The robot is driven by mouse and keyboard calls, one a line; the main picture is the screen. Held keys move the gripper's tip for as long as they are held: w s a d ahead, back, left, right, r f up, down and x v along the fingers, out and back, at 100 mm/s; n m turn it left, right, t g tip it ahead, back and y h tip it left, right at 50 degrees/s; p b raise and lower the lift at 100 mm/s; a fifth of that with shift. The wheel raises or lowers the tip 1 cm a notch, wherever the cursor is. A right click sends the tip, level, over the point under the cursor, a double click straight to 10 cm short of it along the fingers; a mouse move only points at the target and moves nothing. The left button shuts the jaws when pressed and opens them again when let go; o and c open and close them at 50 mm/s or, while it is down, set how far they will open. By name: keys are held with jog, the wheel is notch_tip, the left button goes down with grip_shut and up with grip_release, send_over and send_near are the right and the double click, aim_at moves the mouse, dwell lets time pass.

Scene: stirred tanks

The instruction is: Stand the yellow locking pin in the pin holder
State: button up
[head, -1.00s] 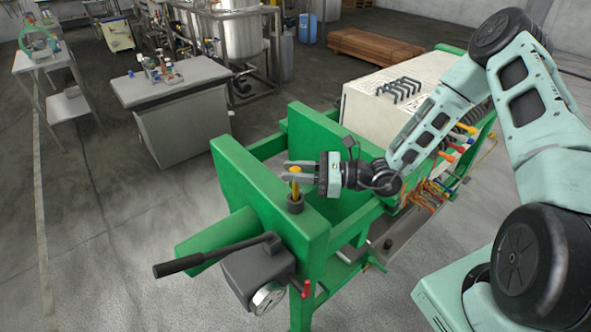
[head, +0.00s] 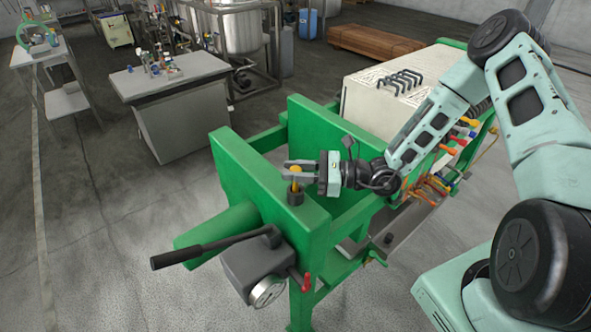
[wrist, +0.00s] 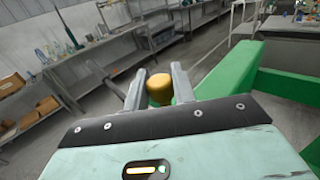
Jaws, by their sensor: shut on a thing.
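The yellow locking pin (head: 296,184) is upright, with its rounded head between the fingers of my gripper (head: 300,167). Its lower end meets the top of the dark, round pin holder (head: 296,198) and looks to be inside it; the tip is hidden. In the wrist view, the yellow head (wrist: 159,85) shows between the two grey fingers of my gripper (wrist: 158,80). The holder is not visible there.
The green press frame (head: 262,190) lies under and around my gripper, with a second green plate (head: 320,135) behind it. A black lever (head: 205,250) and a gauge (head: 268,291) are at the front. White plates (head: 400,95) stand at the right. Air above is clear.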

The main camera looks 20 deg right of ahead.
jog(key=o, duration=1.1)
jog(key=shift+c, duration=0.2)
jog(key=b+v, duration=0.5)
jog(key=v, duration=1.2)
jog(key=shift+d+b, duration=0.2)
jog(key=shift+b, duration=0.15)
jog(key=s+a+r+n+g+h+b, duration=0.1)
jog(key=s+a+n+g+h, duration=0.3)
jog(key=n, duration=1.1)
jog(key=s+a+r+n+g+h+b, duration=0.2)
jog(key=s+a+r+n+g+h, duration=0.2)
jog(key=s+a+n+h, duration=0.7)
jog(key=s+a+n, duration=0.4)
jog(key=a+n, duration=0.1)
jog(key=a, duration=0.1)
jog(key=shift+a, duration=0.4)
